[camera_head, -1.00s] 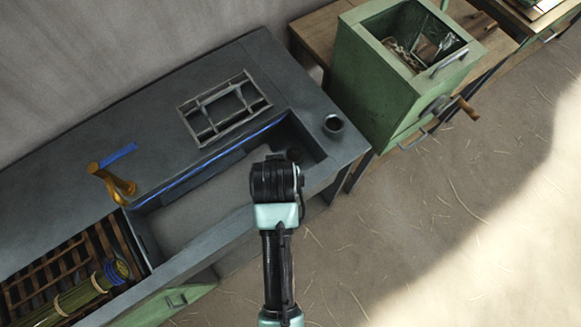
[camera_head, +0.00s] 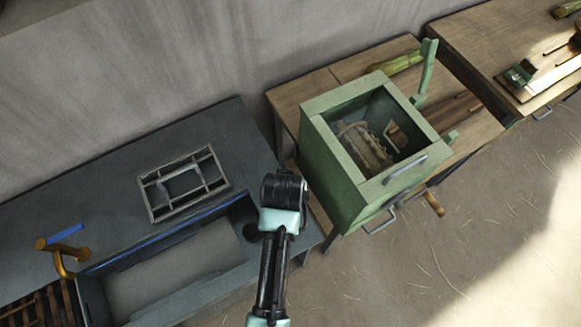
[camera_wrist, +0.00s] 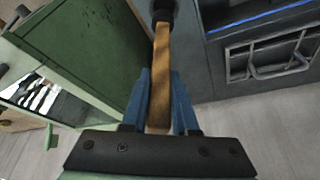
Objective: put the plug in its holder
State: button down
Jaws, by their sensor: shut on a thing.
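The plug (camera_wrist: 162,50) shows in the wrist view as a flat tan strap or handle with a dark round end at the top edge. My gripper (camera_wrist: 161,78) has its two blue fingers shut on the tan part, with the dark end pointing away from it. In the head view my dark wrist is above the right end of the sink counter (camera_head: 110,170), and the fingers and plug are hidden beneath it.
A green box (camera_head: 335,165) with an open top and a crank stands on a wooden bench close to the right. A metal rack (camera_head: 183,183) lies on the counter behind the sink basin (camera_head: 165,265). A brass tap (camera_head: 62,258) is at the left.

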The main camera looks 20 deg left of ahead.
notch_tip(320, 180, down, 6)
jog(key=b, duration=0.5)
jog(key=shift+s+r, duration=0.15)
jog(key=shift+r, duration=0.1)
jog(key=shift+r+p, duration=0.1)
jog(key=shift+p, duration=0.25)
dwell(0.9)
jog(key=shift+f+b, duration=0.4)
jog(key=shift+f, duration=0.3)
jog(key=c, duration=1)
grip_release()
jog(key=shift+o, duration=0.2)
